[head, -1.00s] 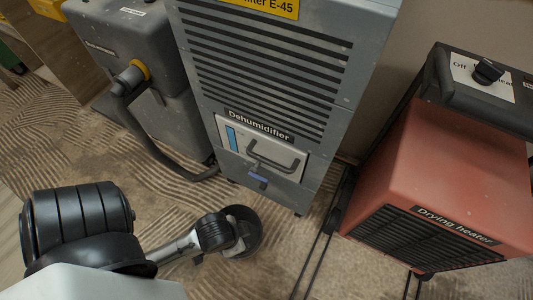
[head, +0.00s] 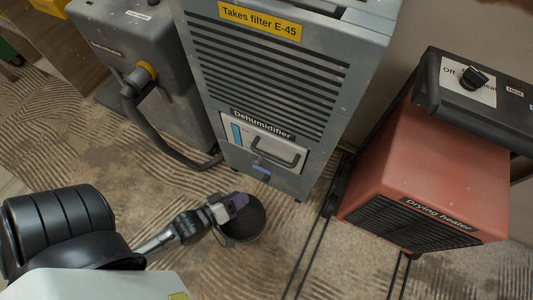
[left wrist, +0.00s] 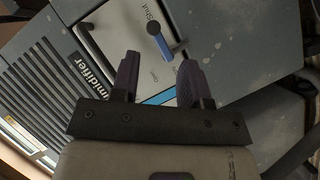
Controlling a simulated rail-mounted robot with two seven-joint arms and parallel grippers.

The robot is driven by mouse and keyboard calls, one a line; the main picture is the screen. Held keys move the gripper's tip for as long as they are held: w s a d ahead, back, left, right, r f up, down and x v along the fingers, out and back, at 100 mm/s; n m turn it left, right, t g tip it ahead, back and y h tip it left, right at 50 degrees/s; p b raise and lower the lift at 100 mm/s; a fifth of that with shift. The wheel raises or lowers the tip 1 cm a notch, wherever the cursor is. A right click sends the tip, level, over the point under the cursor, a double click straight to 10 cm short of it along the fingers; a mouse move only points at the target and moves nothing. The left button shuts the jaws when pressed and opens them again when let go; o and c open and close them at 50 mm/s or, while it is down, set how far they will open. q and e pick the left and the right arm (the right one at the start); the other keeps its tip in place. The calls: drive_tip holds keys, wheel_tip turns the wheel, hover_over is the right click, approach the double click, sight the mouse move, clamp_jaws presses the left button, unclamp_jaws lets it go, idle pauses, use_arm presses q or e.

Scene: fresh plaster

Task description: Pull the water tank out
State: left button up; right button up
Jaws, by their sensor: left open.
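The dehumidifier (head: 290,75) is a tall grey cabinet with a slatted front. Low on its front is the pale water tank front (head: 237,150), with a dark handle (head: 275,152) and a blue strip at its left. A blue latch lever (head: 262,170) sits at its lower edge. In the left wrist view the tank front (left wrist: 100,32) and the lever (left wrist: 161,44) on its dark pivot lie beyond the fingers, with small "Shut" and "Open" marks. My left gripper (head: 240,203) is open and empty, below and in front of the tank; it also shows in the left wrist view (left wrist: 160,75). My right gripper is out of view.
A red drying heater (head: 425,165) stands at the right, with dark rails or cables on the floor beside it. A grey machine (head: 145,60) with a black hose (head: 160,145) stands at the left. The ridged floor (head: 310,265) in front is mostly clear.

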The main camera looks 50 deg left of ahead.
sight(272, 156)
use_arm(q)
drive_tip(key=shift+w+r+n+t, duration=0.65)
drive_tip(key=shift+r+n+t, duration=1.85)
drive_tip(key=shift+r+n, duration=1)
drive_tip(key=shift+y, duration=0.4)
drive_tip(key=w+b, duration=0.1)
drive_tip(key=w, duration=0.2)
drive_tip(key=w+r+b, duration=0.1)
drive_tip(key=w+b, duration=0.1)
drive_tip(key=w, duration=0.2)
drive_tip(key=w+b, duration=0.1)
drive_tip(key=w, duration=0.3)
drive_tip(key=shift+a+r, duration=0.1)
drive_tip(key=shift+r, duration=0.3)
drive_tip(key=shift+w+r+b, duration=0.2)
drive_tip(key=shift+w+b, duration=0.15)
drive_tip(key=shift+w, duration=0.5)
drive_tip(key=shift+c, duration=0.3)
clamp_jaws()
